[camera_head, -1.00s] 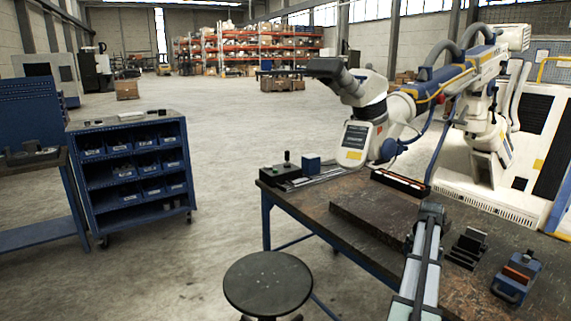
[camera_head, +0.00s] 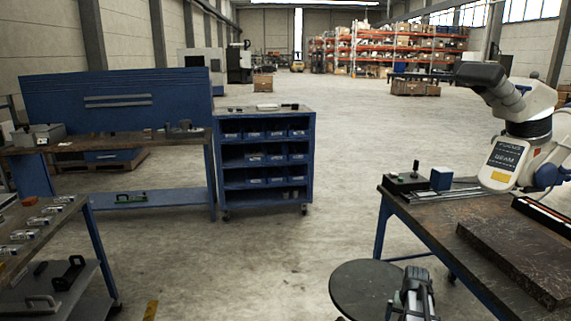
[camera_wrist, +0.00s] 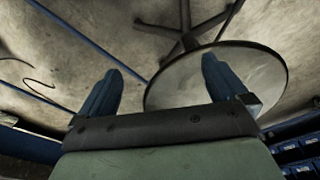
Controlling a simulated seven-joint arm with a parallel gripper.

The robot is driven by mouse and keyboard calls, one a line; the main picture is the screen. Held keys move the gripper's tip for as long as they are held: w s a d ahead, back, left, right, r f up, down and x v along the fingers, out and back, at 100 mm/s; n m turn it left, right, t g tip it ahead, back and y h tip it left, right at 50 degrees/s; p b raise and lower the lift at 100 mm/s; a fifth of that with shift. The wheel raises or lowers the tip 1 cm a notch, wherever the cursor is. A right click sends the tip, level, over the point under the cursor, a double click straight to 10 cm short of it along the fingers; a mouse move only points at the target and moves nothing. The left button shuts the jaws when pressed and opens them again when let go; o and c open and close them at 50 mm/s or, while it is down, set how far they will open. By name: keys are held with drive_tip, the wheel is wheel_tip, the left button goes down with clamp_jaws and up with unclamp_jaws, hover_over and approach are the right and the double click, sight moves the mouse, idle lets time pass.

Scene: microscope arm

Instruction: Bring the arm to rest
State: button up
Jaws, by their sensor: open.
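My gripper (camera_head: 410,290) is low in the head view, at the lower right, over the edge of the round stool. In the wrist view my gripper (camera_wrist: 160,88) is open, its two blue fingers wide apart with nothing between them. The microscope (camera_head: 515,125) stands on its white arm at the right edge, above the workbench (camera_head: 420,215). My gripper is to the left of the bench and apart from the microscope. The rest of the microscope's arm is cut off by the frame.
A round stool (camera_head: 350,290) stands close beneath my gripper; it also fills much of the wrist view (camera_wrist: 185,85). A dark slab (camera_head: 515,250) and a control box (camera_head: 405,183) lie on the bench. A blue bin cabinet (camera_head: 264,195) stands left. Open floor (camera_head: 270,270) lies between.

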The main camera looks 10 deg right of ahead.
drive_tip(key=s+a+f+n, duration=0.2)
drive_tip(key=a+f, duration=0.1)
drive_tip(key=a, duration=0.8)
drive_tip(key=s+a+f+n+g, duration=0.15)
drive_tip(key=a+f, duration=0.25)
drive_tip(key=a, duration=0.7)
drive_tip(key=s+a+f+n, duration=0.3)
drive_tip(key=a, duration=0.9)
drive_tip(key=s+f+g, duration=0.3)
drive_tip(key=s+f, duration=0.7)
drive_tip(key=s, duration=0.4)
drive_tip(key=s+f+g, duration=0.3)
drive_tip(key=s+f, duration=0.7)
drive_tip(key=s, duration=0.5)
drive_tip(key=shift+s+d+y, duration=0.25)
drive_tip(key=shift+d+y, duration=0.15)
